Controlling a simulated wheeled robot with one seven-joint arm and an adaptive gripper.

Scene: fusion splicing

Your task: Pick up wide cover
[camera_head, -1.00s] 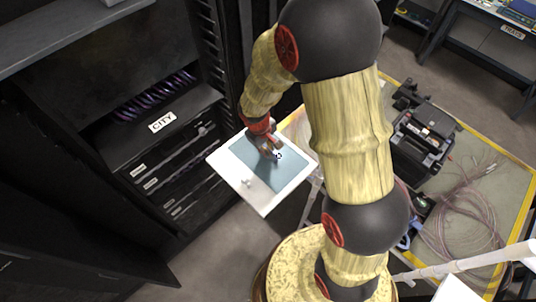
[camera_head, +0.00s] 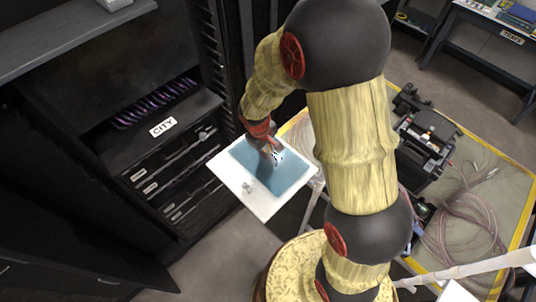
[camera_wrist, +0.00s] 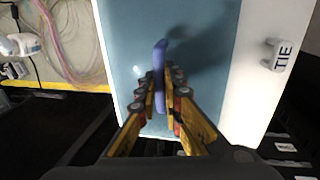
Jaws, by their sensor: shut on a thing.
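The wide cover appears to be the teal-blue panel (camera_head: 268,176), seen over a white tray (camera_head: 260,208) beside the dark cabinet. In the wrist view the blue panel (camera_wrist: 123,45) has a raised purple-blue handle (camera_wrist: 160,52). My gripper (camera_head: 274,151) is above the panel. In the wrist view my gripper's fingers (camera_wrist: 163,80) are closed on either side of the handle. The panel looks roughly level. I cannot tell whether it touches the tray. My arm's shadow falls on it.
A yellow-edged mat (camera_head: 503,165) on the right carries a black machine (camera_head: 425,140) and loose cables (camera_head: 468,215).

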